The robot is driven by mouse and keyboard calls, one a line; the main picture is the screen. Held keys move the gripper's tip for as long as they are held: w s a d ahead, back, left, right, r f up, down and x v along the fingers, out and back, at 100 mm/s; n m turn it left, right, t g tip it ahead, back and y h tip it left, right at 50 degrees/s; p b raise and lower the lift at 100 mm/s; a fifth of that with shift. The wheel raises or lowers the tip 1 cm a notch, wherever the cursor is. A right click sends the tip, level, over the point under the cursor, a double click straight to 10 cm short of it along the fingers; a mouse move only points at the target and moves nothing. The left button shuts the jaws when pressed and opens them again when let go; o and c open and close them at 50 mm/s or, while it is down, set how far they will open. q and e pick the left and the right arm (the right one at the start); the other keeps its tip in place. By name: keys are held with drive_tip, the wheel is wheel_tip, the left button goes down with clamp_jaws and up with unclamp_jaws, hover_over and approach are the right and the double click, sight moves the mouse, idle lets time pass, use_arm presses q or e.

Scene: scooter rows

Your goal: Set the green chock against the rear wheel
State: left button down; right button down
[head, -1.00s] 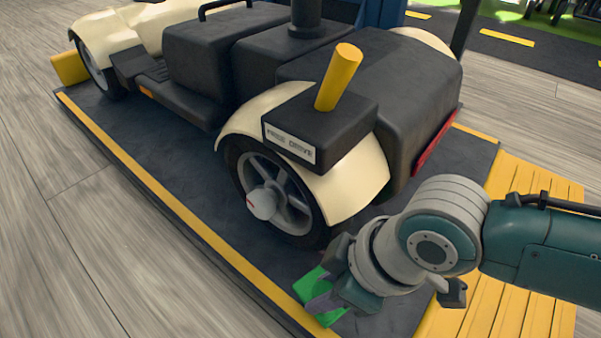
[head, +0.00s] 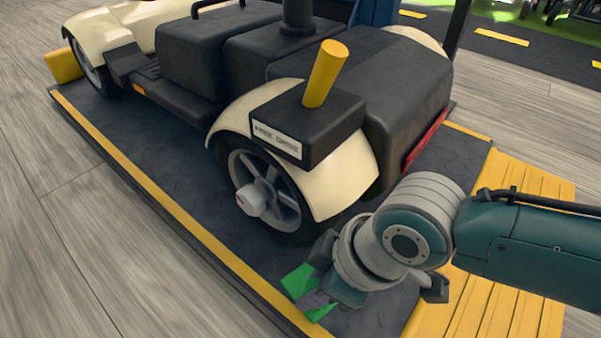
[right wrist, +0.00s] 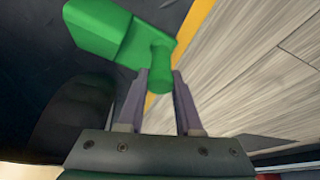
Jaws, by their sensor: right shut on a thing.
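The green chock (head: 300,283) is held low over the dark platform, close to its yellow front edge line. My right gripper (head: 318,292) is shut on it. In the right wrist view the two fingers (right wrist: 159,95) grip a stub on the green chock (right wrist: 115,30), whose wider block reaches up and left. The rear wheel (head: 262,190) of the cream and black scooter stands under the cream fender, behind and left of the chock. A gap shows between chock and wheel. Whether the chock touches the platform I cannot tell. My left gripper is out of view.
The dark platform (head: 150,180) has a yellow edge line and a yellow ribbed ramp (head: 480,300) at right. A yellow block (head: 62,66) sits at the front wheel. A yellow lever (head: 325,74) rises above the rear fender. Grey wood floor lies at left.

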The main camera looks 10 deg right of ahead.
drive_tip(key=shift+w+a+f, duration=0.2)
drive_tip(key=shift+w+a, duration=0.2)
drive_tip(key=shift+a, duration=0.1)
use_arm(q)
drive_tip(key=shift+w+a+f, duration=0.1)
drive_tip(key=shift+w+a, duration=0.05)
use_arm(e)
drive_tip(key=shift+a, duration=0.1)
drive_tip(key=shift+w+a, duration=0.3)
drive_tip(key=shift+w, duration=0.05)
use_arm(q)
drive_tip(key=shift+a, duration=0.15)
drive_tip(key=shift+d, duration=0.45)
use_arm(e)
drive_tip(key=shift+w+a, duration=0.1)
drive_tip(key=shift+a, duration=0.05)
